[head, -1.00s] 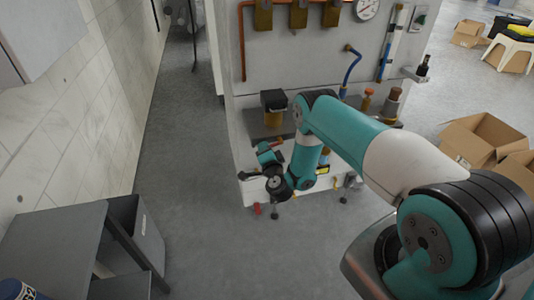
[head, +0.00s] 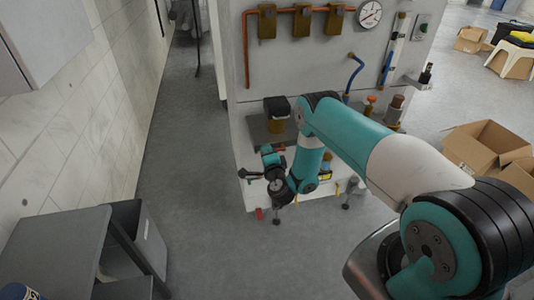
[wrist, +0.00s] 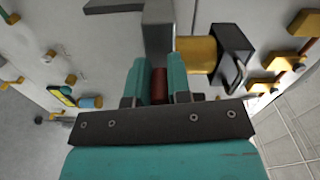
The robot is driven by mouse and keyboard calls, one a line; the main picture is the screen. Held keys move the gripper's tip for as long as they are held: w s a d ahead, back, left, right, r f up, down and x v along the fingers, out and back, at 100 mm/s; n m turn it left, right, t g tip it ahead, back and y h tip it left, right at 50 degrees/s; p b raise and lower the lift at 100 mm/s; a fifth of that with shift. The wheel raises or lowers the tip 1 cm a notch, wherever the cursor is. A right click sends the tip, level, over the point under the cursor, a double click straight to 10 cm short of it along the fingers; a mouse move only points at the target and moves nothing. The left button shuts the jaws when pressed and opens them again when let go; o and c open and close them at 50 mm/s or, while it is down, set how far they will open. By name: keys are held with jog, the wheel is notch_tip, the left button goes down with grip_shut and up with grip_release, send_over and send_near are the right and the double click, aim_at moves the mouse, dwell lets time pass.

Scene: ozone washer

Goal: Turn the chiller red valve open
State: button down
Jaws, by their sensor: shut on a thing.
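The red valve handle (wrist: 159,86) is a dark red piece between my two teal fingers in the wrist view. My gripper (wrist: 160,80) is shut on it, one finger on each side. In the head view my gripper (head: 272,154) is low at the front of the grey panel unit, left of my forearm. The handle is mostly hidden there by the gripper, and its turn angle cannot be told. A grey block stands just beyond the fingers in the wrist view.
A brass and black fitting (wrist: 197,54) is close to the fingers. Brass blocks (head: 303,22) and a gauge (head: 369,14) are on the panel (head: 300,70). A grey table (head: 60,245) stands at left, open boxes (head: 485,148) at right.

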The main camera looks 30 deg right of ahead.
jog(key=c, duration=1.1)
grip_release()
jog(key=shift+w+r, duration=0.1)
jog(key=shift+r, duration=0.05)
jog(key=shift+s+a+r+p, duration=0.15)
jog(key=shift+s+p, duration=0.4)
jog(key=shift+p, duration=0.55)
jog(key=p+v, duration=1.5)
jog(key=v, duration=0.1)
jog(key=shift+s, duration=0.15)
